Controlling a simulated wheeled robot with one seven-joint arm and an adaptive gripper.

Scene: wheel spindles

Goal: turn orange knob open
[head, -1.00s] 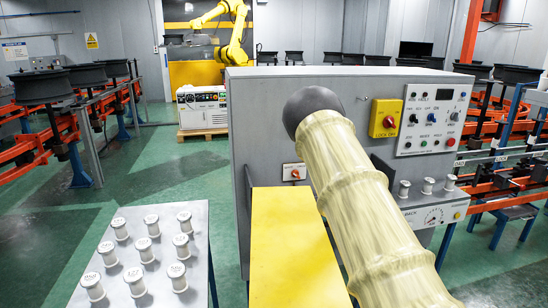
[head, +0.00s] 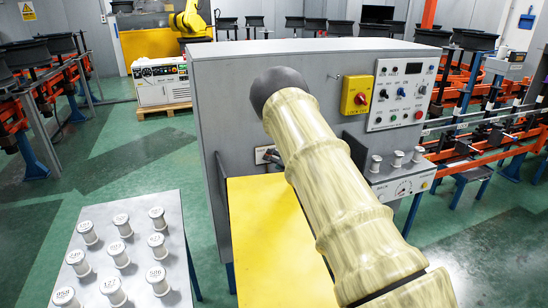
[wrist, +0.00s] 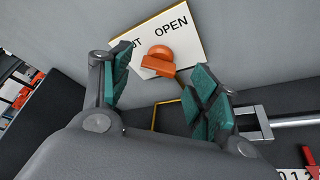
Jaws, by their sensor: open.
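The orange knob (wrist: 157,66) sits on a white plate (wrist: 187,32) lettered "OPEN" in the wrist view. A second word on the plate is partly covered by a finger. My gripper (wrist: 163,78) is open, with one green-padded finger on each side of the knob's picture position. The fingers look apart from the knob, with a gap on both sides; the remaining depth is hard to judge. In the head view the plate (head: 260,156) shows on the grey cabinet front, with dark finger parts in front of it. My arm hides most of the gripper there.
The grey cabinet (head: 225,100) carries a yellow box with a red switch (head: 356,95) and a control panel (head: 402,93). A yellow surface (head: 265,240) lies below the plate. A table (head: 182,222) with several white spools stands at left. Green floor is open farther left.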

